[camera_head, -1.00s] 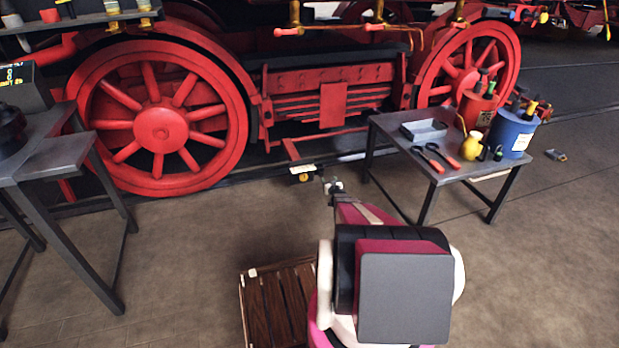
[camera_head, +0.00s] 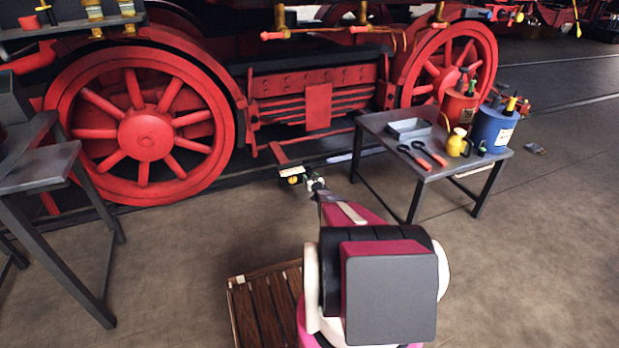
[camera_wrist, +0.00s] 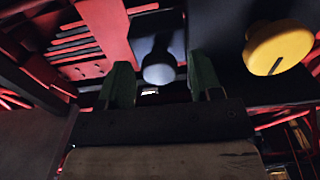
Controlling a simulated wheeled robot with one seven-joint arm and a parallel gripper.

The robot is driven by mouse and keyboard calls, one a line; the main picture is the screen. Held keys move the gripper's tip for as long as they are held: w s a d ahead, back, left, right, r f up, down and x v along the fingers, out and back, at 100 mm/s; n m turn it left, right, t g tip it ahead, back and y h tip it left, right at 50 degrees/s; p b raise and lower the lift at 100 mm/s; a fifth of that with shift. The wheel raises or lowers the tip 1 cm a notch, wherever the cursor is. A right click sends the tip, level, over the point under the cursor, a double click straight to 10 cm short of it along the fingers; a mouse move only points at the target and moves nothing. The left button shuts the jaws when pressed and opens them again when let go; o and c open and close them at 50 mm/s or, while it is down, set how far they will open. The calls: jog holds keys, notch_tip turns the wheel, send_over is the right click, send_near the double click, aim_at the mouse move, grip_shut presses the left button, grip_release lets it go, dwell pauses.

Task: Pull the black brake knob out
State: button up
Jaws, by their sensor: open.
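The black brake knob (camera_wrist: 159,66) shows in the wrist view as a dark stem with a shiny round end. It stands between the two green fingers of my gripper (camera_wrist: 162,80), with a gap visible on each side. The gripper is open and holds nothing. A round yellow knob (camera_wrist: 279,47) with a dark slot is to the right of the fingers. In the head view my gripper (camera_head: 316,184) is just right of the small box with the yellow knob (camera_head: 293,179), low in front of the locomotive. The black knob is too small to make out there.
A grey table (camera_head: 432,178) with pliers, a yellow can, a tray and red and blue tool pots stands to the right. Another table (camera_head: 40,166) is at the left. Red locomotive wheels (camera_head: 146,136) are behind. A wooden pallet (camera_head: 264,310) lies by my base.

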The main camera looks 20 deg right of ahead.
jog(key=shift+w, duration=0.7)
jog(key=shift+c, duration=0.2)
grip_shut()
jog(key=shift+s, duration=1.45)
jog(key=shift+o, duration=0.2)
grip_release()
jog(key=shift+s, duration=0.1)
